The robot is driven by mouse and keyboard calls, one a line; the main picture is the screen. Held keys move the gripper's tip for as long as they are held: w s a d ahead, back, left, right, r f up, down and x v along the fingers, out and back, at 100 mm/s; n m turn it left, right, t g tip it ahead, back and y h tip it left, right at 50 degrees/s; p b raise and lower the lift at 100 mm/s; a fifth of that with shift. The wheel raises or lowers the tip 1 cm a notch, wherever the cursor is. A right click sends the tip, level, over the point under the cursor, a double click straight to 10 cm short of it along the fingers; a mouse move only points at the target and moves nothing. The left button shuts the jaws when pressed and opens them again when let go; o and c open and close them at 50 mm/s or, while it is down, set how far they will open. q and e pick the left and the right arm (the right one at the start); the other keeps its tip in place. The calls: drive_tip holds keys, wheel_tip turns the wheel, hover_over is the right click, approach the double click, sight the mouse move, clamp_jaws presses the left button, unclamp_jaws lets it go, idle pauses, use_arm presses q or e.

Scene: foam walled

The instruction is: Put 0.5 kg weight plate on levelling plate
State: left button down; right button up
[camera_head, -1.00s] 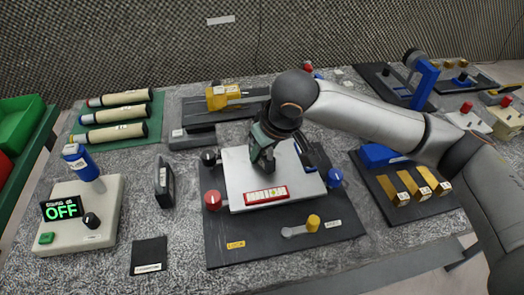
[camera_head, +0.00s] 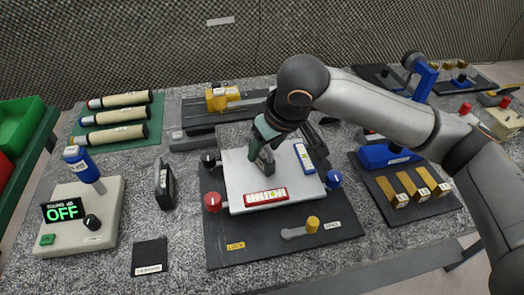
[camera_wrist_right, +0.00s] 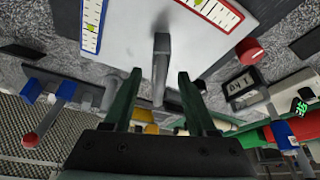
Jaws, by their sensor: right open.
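The pale levelling plate (camera_head: 235,180) sits on a dark base board in the middle of the bench. In the right wrist view the slab (camera_wrist_right: 161,60) shows edge-on between my right fingers, with a gap on each side. My right gripper (camera_head: 262,146) is open just above and around the slab; its fingers also show in the wrist view (camera_wrist_right: 160,76). The slab's label cannot be read. My left gripper is out of view.
Two spirit levels, red (camera_head: 266,197) and blue (camera_head: 304,158), lie on the levelling plate. Red (camera_head: 212,202), blue (camera_head: 333,179) and black (camera_head: 209,158) knobs stand around it. A control box reading OFF (camera_head: 80,218) is at left. Brass blocks (camera_head: 409,188) are at right.

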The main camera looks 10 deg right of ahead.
drive_tip(key=v, duration=0.8)
drive_tip(key=shift+r+p, duration=0.25)
drive_tip(key=shift+p, duration=0.2)
